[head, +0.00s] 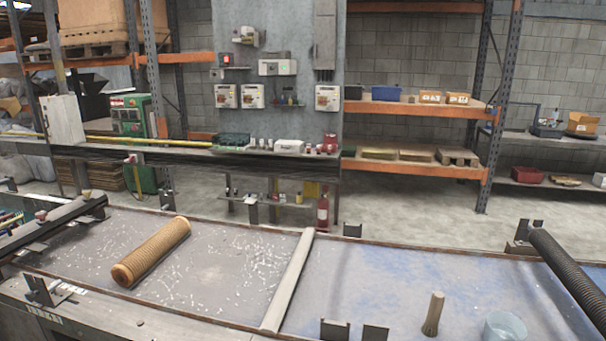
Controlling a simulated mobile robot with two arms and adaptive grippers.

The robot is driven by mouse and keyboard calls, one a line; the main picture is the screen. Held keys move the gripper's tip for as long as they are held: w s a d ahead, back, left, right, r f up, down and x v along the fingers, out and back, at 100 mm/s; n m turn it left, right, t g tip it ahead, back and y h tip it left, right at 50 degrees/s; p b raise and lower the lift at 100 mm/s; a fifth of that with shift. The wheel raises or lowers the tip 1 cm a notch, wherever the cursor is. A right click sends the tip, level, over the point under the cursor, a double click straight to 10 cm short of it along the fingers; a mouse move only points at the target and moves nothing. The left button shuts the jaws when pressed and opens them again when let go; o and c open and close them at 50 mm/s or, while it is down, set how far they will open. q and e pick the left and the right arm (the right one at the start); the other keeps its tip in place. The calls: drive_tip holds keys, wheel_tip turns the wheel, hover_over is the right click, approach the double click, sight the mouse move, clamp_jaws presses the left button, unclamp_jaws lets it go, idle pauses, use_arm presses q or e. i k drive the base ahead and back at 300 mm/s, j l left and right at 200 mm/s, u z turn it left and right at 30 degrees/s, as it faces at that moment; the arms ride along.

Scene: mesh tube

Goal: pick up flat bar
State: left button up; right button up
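A long, pale grey flat bar (289,278) lies across the worktable, running from its back edge to its front edge between the grey left part and the blue-stained right part. A brown mesh tube (152,252) lies tilted on the left part of the table, apart from the bar. Neither of my grippers can be made out in the head view.
Dark upright brackets (336,330) stand along the table's edges. A black ribbed tube (572,275) lies at the right. A short wooden handle (433,314) and a translucent bluish container (505,327) stand at the front right. The surface beside the bar is clear.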

sight(271, 323)
drive_tip(key=i+j+z, duration=0.2)
drive_tip(key=j+z, duration=0.25)
drive_tip(key=i+j+z, duration=0.2)
drive_tip(key=z, duration=0.3)
